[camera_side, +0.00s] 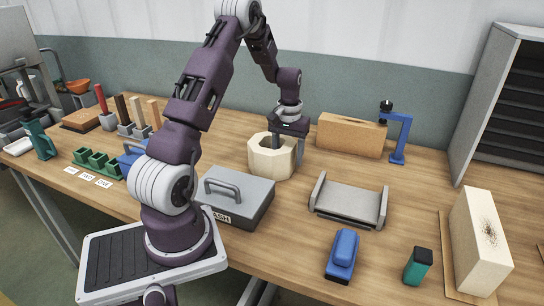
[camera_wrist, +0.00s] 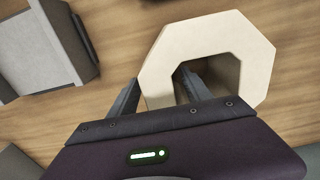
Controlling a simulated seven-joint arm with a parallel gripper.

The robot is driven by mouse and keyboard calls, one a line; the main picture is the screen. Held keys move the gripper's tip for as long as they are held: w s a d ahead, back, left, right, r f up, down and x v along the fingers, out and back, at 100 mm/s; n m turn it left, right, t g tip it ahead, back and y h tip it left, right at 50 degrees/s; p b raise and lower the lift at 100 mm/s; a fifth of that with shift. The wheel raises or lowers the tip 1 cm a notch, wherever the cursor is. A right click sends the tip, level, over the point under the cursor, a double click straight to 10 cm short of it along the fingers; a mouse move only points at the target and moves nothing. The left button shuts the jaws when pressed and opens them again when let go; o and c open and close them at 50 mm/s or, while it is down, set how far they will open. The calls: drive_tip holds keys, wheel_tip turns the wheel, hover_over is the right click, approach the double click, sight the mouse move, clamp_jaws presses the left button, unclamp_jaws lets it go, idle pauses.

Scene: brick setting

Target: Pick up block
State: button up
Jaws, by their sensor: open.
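A cream octagonal hollow block (camera_side: 258,163) stands on the wooden table below my gripper (camera_side: 281,140). The wrist view shows the block (camera_wrist: 242,42) from above, with a dark opening in its middle. My gripper (camera_wrist: 157,92) is open there. One finger appears at or in the opening and the other lies outside the block's left edge, with the wall between them. I cannot tell whether either finger touches the block. The fingers' lower ends are partly hidden in the side view.
A grey lidded box (camera_side: 235,200) stands in front of the block. A grey tray (camera_side: 350,200) is to the right. A tan cork-like block (camera_side: 350,135) and a blue stand (camera_side: 400,138) are behind. A large pale block (camera_side: 480,240) stands at the far right.

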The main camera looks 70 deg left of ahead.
clamp_jaws()
idle(1.4)
